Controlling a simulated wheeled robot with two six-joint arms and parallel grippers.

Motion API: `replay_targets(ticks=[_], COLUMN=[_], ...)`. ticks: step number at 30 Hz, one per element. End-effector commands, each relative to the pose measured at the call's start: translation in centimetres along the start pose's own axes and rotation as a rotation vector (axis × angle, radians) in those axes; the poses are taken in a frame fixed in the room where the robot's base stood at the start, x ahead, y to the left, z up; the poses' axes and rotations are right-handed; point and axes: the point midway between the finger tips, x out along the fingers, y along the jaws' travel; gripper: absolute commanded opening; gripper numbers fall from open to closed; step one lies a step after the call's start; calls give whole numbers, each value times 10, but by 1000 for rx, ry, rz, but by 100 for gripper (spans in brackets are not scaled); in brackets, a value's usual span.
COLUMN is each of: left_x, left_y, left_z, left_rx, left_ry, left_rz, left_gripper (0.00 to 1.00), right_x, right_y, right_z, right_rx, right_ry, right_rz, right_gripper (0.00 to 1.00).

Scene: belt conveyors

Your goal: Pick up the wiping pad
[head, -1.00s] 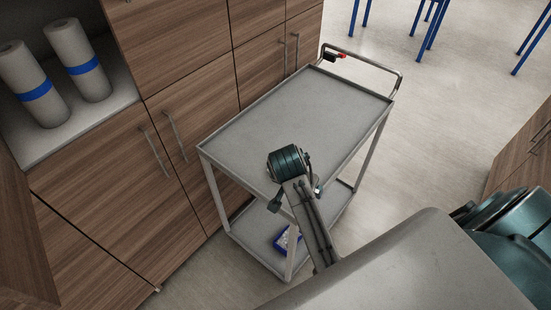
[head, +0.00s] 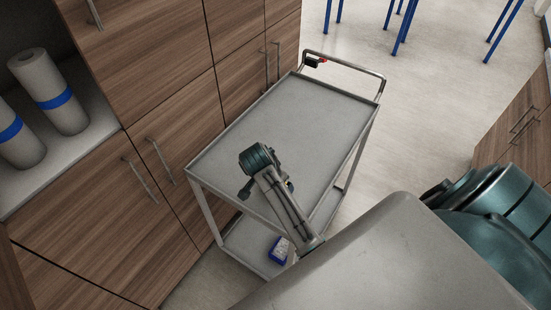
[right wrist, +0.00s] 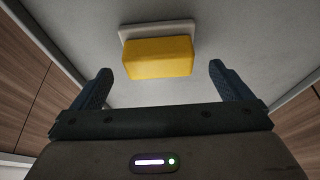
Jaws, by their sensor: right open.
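The wiping pad (right wrist: 158,58) is a yellow block with a pale grey plate along its far side, on a grey surface in the right wrist view. My right gripper (right wrist: 160,68) is open, with one finger to each side of the pad in the picture. The pad appears ahead of the fingers; I cannot tell whether it is between the tips. In the head view the pad does not show; my arm (head: 272,183) reaches over the trolley and covers part of it. My left gripper is not in view.
A grey two-tier trolley (head: 312,118) stands beside wooden cabinets (head: 160,90), its upper tray mostly bare. A blue box (head: 279,250) with pale contents is on its lower shelf. Two paper rolls (head: 50,92) stand in the cabinet's niche. Blue table legs (head: 402,28) are behind.

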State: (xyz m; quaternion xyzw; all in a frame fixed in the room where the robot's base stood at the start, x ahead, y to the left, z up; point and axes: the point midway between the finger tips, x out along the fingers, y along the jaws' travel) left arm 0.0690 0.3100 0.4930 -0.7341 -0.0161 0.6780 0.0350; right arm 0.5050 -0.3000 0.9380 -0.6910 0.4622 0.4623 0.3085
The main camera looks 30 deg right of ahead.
Motion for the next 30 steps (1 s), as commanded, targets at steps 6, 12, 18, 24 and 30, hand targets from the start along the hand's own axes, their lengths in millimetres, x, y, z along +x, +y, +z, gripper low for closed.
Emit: replay_targets(ticks=[6, 12, 18, 24, 30], left_x=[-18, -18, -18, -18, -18], left_y=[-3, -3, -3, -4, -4], left_z=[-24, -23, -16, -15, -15], left_rx=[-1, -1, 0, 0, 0], left_ry=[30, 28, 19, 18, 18], left_rz=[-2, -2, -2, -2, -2], left_gripper=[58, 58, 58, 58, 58], right_x=[27, 35, 34, 34, 34], right_y=[0, 0, 0, 0, 0], right_z=[-1, 0, 0, 0, 0], right_rx=[-2, 0, -1, -1, -1], right_ry=[0, 1, 1, 1, 1], right_rz=[4, 0, 0, 0, 0], right_gripper=[98, 98, 82, 48, 45])
